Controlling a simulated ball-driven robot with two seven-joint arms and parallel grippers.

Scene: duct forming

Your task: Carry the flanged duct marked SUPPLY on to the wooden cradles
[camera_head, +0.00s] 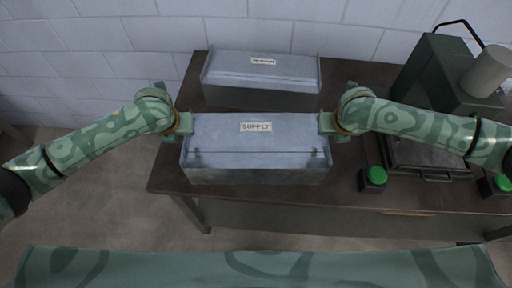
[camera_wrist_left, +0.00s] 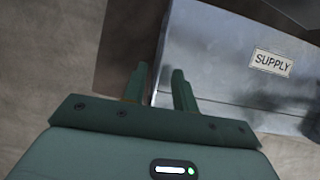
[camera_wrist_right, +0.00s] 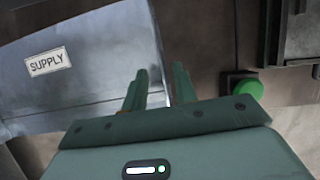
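The grey metal duct with the SUPPLY label (camera_head: 256,165) lies on the dark table (camera_head: 160,178), nearest to me, with a flange at each end. My left gripper (camera_head: 185,125) is at its left end; in the left wrist view its fingers (camera_wrist_left: 160,82) stand apart, one on each side of the flange edge. My right gripper (camera_head: 328,123) is at the right end; in the right wrist view its fingers (camera_wrist_right: 160,82) also stand apart around the flange edge. No wooden cradles can be made out in these views.
A second labelled metal duct (camera_head: 262,80) lies behind the first, close to it. At the right are a green machine (camera_head: 440,75) with a grey cylinder, a dark tray-like unit (camera_head: 425,155) with a handle, and two green-buttoned boxes (camera_head: 372,180). A wall closes the back.

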